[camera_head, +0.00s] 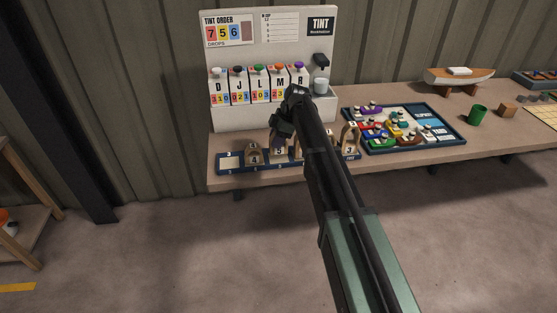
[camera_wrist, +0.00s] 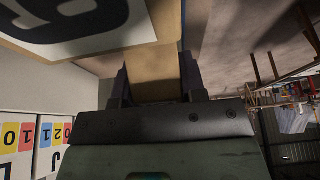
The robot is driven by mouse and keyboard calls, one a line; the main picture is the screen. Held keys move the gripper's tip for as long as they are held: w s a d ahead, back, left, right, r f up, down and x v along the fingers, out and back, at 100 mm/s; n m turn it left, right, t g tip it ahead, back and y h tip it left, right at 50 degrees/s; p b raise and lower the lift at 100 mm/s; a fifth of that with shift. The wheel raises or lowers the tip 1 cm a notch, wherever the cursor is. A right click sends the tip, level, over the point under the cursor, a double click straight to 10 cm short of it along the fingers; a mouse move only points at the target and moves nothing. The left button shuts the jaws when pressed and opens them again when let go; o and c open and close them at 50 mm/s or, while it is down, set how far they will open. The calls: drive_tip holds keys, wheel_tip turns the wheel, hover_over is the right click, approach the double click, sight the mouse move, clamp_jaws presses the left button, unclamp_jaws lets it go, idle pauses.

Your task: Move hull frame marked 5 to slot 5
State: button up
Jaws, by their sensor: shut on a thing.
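My gripper (camera_head: 281,134) is over the left part of a dark blue slotted rack (camera_head: 228,170) at the bench's front edge. It is shut on a pale wooden hull frame (camera_wrist: 155,75), gripped between both fingers in the wrist view. In the head view a frame that seems marked 5 (camera_head: 279,151) is right under the fingers and appears to be the held one. Whether its foot touches the rack I cannot tell. A frame marked 4 (camera_head: 254,154) stands to its left. A frame marked 3 (camera_head: 349,150) stands near the right end. My arm hides the rack's middle.
Behind the rack stands a white tint dispenser (camera_head: 225,119) with coloured knobs. A blue-edged tray (camera_head: 458,145) of coloured pieces lies to the right, then a green cup (camera_head: 478,115) and a brown block (camera_head: 507,109).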

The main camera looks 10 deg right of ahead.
drive_tip(key=shift+f+b, duration=1.25)
drive_tip(key=shift+f, duration=0.05)
drive_tip(key=o, duration=1.1)
drive_tip(key=shift+c, duration=0.2)
drive_tip(key=shift+r, duration=0.15)
drive_tip(key=p+v, duration=1)
drive_tip(key=shift+r, duration=0.2)
drive_tip(key=shift+d, duration=0.25)
